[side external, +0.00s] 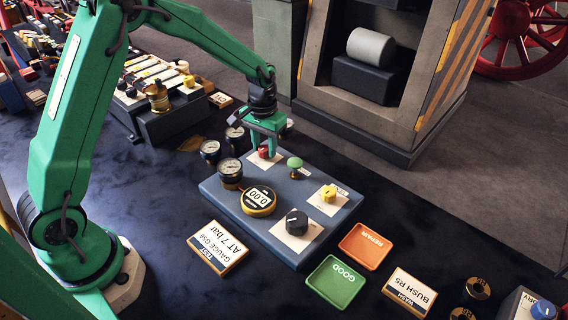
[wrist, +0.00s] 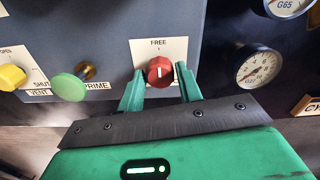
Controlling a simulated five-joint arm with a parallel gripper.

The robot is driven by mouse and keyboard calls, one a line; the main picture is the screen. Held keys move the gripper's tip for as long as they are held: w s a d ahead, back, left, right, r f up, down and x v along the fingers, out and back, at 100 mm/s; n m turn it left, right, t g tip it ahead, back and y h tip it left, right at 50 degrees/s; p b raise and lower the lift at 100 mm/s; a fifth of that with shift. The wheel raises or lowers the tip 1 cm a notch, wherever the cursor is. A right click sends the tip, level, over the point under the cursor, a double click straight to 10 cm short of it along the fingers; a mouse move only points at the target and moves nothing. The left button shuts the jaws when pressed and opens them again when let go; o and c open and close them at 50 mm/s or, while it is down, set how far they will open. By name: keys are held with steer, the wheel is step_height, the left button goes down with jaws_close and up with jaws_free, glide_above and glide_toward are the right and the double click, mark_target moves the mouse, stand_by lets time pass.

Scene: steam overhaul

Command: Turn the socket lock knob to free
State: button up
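The socket lock knob is a round red knob (wrist: 159,71) on a white plate (wrist: 152,50) whose visible word is FREE, at the top. In the wrist view its white mark stands about upright, toward FREE. The plate's lower part is hidden by my gripper. My gripper (wrist: 160,76) has one green finger on each side of the knob, with narrow gaps showing between fingers and knob. In the side view the red knob (side external: 263,153) is partly hidden under my gripper (side external: 265,149), at the far end of the blue-grey panel (side external: 218,192).
A green PRIME knob (wrist: 69,87) and a yellow vent knob (wrist: 12,77) are left of the red knob in the wrist view. Gauges (wrist: 258,68) stand at the right.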

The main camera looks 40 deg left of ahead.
mark_target(265, 147)
steer(key=shift+o, duration=1.3)
steer(key=shift+r, duration=3.9)
steer(key=shift+r, duration=0.1)
steer(key=s+r+m+t, duration=0.1)
steer(key=s+r+t, duration=0.2)
steer(key=s+r, duration=0.85)
steer(key=s+m+t, duration=0.1)
steer(key=s+t, duration=0.1)
steer(key=s, duration=1.1)
steer(key=shift+s+r+t, duration=0.3)
steer(key=shift+r, duration=0.1)
